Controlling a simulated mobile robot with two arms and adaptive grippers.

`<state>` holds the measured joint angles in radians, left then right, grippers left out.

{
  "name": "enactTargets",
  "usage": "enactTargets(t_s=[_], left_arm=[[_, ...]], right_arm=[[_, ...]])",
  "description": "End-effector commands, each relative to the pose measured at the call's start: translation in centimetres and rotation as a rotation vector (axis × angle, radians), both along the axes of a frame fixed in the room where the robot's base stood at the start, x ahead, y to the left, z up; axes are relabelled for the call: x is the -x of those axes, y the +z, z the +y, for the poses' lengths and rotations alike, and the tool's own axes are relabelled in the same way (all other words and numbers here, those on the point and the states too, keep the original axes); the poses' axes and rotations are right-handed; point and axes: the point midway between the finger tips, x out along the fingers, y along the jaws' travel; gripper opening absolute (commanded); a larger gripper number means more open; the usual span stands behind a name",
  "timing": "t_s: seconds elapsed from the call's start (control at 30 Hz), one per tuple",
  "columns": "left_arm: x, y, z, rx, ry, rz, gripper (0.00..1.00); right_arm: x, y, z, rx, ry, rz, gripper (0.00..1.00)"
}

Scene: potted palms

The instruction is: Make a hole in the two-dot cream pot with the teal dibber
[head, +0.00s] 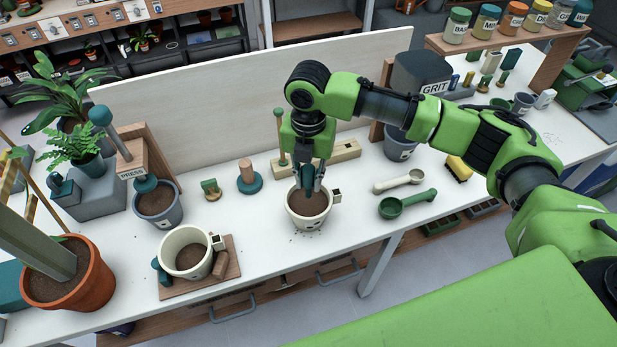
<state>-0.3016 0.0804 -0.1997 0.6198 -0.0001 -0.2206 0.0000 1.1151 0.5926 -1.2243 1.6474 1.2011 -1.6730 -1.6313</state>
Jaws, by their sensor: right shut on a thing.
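A cream pot (308,222) with dark soil stands on the white bench near the middle, with a small tag on its right rim. Its dot marks are too small to count. My right gripper (311,186) points down over this pot, shut on the teal dibber (307,178). The dibber is mostly hidden by the fingers, and I cannot tell how far its tip is in the soil. Another cream pot (171,250) with soil stands on a wooden board (232,272) to the left. My left gripper is not in view.
A wooden block (345,151) lies behind the pot. A cream scoop (398,182) and green scoop (408,204) lie to the right. A grey pot (163,215), terracotta pot (75,290) and wooden press (135,165) stand left. The bench just right of the pot is clear.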

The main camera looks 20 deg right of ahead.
Motion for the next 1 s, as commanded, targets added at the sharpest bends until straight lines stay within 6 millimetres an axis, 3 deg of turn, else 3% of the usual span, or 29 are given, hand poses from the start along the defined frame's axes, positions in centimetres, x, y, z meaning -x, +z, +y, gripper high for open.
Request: enactTargets(t_s=[1.0], left_arm=[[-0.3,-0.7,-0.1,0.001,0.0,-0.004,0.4]], right_arm=[[0.0,-2.4,0.0,-0.001,0.001,0.001,0.01]])
